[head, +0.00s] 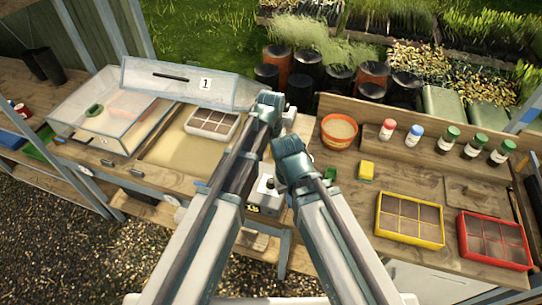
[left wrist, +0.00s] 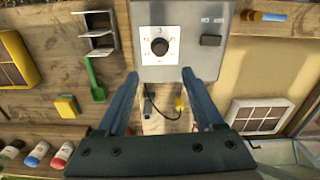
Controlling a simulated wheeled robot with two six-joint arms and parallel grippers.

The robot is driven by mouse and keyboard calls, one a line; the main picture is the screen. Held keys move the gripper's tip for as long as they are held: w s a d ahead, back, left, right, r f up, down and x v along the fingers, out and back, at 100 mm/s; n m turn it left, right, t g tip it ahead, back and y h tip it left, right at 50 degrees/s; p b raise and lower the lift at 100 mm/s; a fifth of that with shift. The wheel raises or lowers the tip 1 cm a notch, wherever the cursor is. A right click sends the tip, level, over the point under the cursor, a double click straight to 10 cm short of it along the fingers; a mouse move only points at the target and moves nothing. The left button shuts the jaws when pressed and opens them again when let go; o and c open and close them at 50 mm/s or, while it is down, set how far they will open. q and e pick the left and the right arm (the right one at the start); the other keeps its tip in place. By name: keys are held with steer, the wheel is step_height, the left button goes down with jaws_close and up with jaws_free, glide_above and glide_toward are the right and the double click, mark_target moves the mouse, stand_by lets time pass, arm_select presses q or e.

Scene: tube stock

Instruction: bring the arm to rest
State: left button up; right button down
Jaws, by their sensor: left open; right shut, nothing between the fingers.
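My left gripper (head: 268,108) is over the middle of the bench in the head view, its fingers hard to make out. In the left wrist view its two fingers (left wrist: 163,88) are spread wide with nothing between them. A grey control box (left wrist: 205,58) with a round black dial (left wrist: 160,46) lies beyond the fingers in that view. The box (head: 266,194) shows partly between my arms in the head view. My right gripper (head: 290,150) is lower and to the right of the left one, shut and empty; its fingertips are largely hidden.
A clear-lidded case (head: 106,106) and a white seed tray (head: 212,124) stand left. Right are an orange pot (head: 339,132), yellow sponge (head: 366,171), yellow tray (head: 409,219), red tray (head: 495,241) and several capped bottles. A green scoop (left wrist: 95,80) lies near the box.

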arm_select(q)
steer(key=shift+r, duration=0.6)
arm_select(e)
steer(key=shift+r, duration=0.65)
arm_select(q)
steer(key=shift+f, duration=0.1)
arm_select(e)
steer(key=shift+f, duration=0.15)
arm_select(q)
steer(key=s+a+f+b, duration=0.3)
steer(key=s+f+b, duration=0.2)
steer(key=s, duration=0.3)
steer(key=s+a+f+m+y+b, duration=0.1)
steer(key=s+a+f+b, duration=0.2)
steer(key=s, duration=0.6)
step_height(320, 180, down, 2)
steer(key=shift+f+b, duration=0.25)
steer(key=shift+b, duration=0.95)
arm_select(e)
step_height(320, 180, down, 11)
steer(key=shift+r, duration=0.2)
arm_select(q)
steer(key=shift+w, duration=0.1)
